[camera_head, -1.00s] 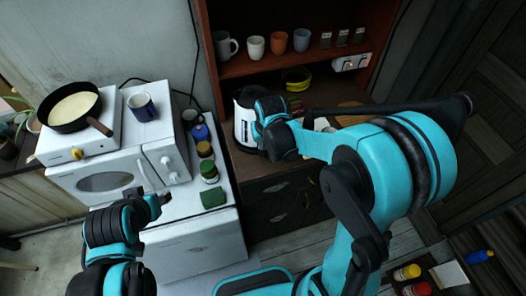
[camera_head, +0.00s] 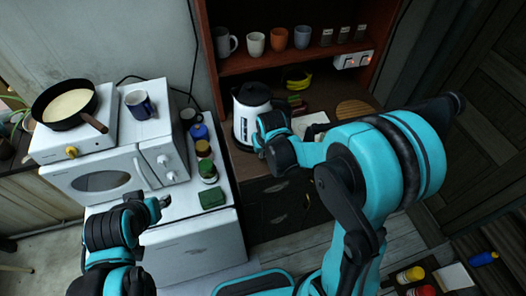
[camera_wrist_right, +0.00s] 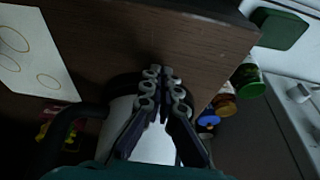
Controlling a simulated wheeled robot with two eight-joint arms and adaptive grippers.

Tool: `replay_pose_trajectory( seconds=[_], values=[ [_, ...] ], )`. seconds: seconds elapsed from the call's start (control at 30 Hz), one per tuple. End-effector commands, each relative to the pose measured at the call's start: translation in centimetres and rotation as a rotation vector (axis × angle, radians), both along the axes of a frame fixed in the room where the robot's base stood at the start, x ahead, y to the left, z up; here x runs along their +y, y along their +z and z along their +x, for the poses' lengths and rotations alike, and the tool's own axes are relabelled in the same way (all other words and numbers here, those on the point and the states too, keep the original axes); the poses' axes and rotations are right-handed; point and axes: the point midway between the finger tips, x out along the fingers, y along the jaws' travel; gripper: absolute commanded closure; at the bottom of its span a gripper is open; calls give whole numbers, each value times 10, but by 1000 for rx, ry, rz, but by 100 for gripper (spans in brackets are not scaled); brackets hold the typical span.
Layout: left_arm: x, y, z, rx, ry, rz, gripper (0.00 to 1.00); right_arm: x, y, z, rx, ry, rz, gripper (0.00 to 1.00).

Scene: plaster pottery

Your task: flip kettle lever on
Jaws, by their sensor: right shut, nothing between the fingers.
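The kettle (camera_head: 246,115), white with a black lid, stands upright on the dark wooden counter beside the white stove. My right gripper (camera_head: 262,138) is at the kettle's front right in the head view, its wrist covering part of the body. In the right wrist view the gripper (camera_wrist_right: 164,75) is shut and empty, its fingers crossing in front of the white kettle body (camera_wrist_right: 152,148). The black kettle handle (camera_wrist_right: 88,112) is at the left there. I cannot make out the lever. My left gripper (camera_head: 158,205) is over the stove front, apart from the kettle; its jaw opening is unclear.
A paper with rings (camera_wrist_right: 35,60) lies on the counter. Several jars and a green block (camera_head: 211,198) stand on the stove's right side. A shelf with mugs (camera_head: 278,38) is above the kettle. A lit power strip (camera_head: 352,61) is at the shelf's right.

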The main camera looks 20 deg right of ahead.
Motion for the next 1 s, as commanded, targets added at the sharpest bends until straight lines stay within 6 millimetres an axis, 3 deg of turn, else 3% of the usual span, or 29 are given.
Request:
replay_pose_trajectory(
  seconds=[1.0],
  values=[
    [0, 18, 0, 0, 0, 0, 60, 0, 23, 2, 1, 0, 0, 100]
  ],
)
